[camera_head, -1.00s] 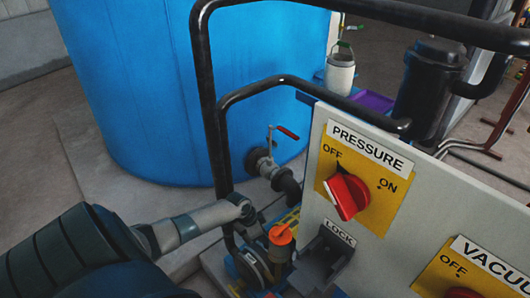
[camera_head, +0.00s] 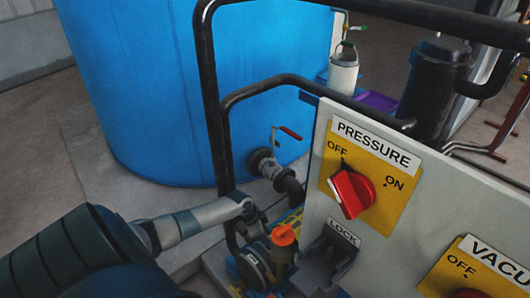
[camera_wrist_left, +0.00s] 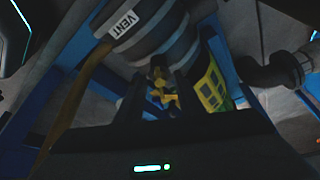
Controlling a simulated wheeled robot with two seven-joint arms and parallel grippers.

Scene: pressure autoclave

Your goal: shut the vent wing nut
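The brass vent wing nut (camera_wrist_left: 161,88) shows in the left wrist view, below a dark cylindrical fitting with a white VENT label (camera_wrist_left: 123,24). My left gripper (camera_wrist_left: 163,84) has its two dark fingers apart, one on each side of the wing nut. I see no clear contact; the dim picture hides the exact gap. In the head view my left arm comes in from the left and reaches down beside the valve with the orange cap (camera_head: 284,234). The fingertips and the wing nut cannot be made out there. My right gripper is in neither view.
The panel (camera_head: 318,205) with its red PRESSURE knob (camera_head: 352,193) stands right of the arm. A black tube rail (camera_head: 211,100) rises close by. A blue tank (camera_head: 150,90) with a red-handled valve (camera_head: 290,133) stands behind. A yellow label (camera_wrist_left: 213,88) lies right of the fingers.

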